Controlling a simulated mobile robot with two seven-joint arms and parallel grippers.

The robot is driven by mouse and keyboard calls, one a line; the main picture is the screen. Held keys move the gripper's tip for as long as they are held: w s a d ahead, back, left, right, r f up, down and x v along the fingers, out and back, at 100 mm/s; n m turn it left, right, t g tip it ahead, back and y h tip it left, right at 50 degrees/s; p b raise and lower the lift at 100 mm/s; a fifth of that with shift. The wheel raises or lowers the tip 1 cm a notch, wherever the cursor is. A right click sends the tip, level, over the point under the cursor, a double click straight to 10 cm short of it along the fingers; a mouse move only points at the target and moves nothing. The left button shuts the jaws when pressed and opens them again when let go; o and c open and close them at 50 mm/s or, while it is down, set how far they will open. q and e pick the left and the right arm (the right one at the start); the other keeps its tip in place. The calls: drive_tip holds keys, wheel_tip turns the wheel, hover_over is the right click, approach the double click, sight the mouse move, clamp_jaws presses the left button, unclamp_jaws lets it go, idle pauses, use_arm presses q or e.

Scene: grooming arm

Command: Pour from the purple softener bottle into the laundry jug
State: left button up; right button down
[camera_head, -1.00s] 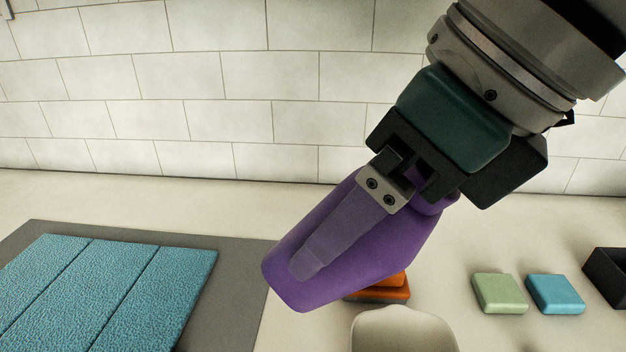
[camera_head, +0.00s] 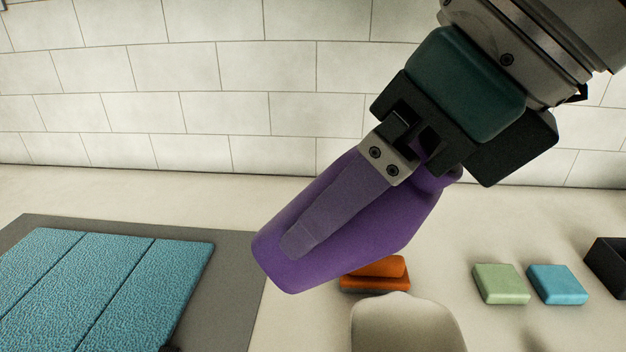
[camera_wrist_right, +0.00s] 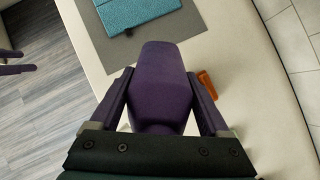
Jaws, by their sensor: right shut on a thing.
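The purple softener bottle (camera_head: 345,225) is held tilted in the head view, its wide end at lower left and its narrow neck at upper right. My right gripper (camera_head: 308,240) is shut on it, with one finger along the near side; the right wrist view shows the bottle (camera_wrist_right: 160,85) between both fingers. A cream rounded vessel, seemingly the laundry jug (camera_head: 405,325), stands below and right of the bottle, cut off by the bottom edge. Its opening is not visible. My left gripper (camera_wrist_right: 28,62) shows at the left edge of the right wrist view, fingers apart and empty.
A folded blue towel (camera_head: 85,285) lies on a grey mat (camera_head: 235,290) at left. An orange block stack (camera_head: 375,275) sits behind the jug. A green block (camera_head: 501,284), a blue block (camera_head: 557,285) and a dark box (camera_head: 610,262) stand at right. A tiled wall closes the back.

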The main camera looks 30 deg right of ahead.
idle(0.5)
drive_tip(key=shift+b, duration=0.45)
idle(0.6)
drive_tip(key=shift+w+t+p, duration=0.1)
drive_tip(key=shift+t+p, duration=0.2)
drive_tip(key=shift+p, duration=0.25)
drive_tip(key=shift+a+f+y+p, duration=0.1)
drive_tip(key=shift+y+p, duration=0.2)
drive_tip(key=shift+p, duration=0.15)
drive_tip(key=shift+w+t, duration=0.1)
drive_tip(key=shift+t, duration=0.2)
drive_tip(key=shift+f, duration=0.2)
drive_tip(key=shift+w+t+y, duration=0.1)
drive_tip(key=shift+t+y, duration=0.2)
drive_tip(key=shift+t, duration=0.2)
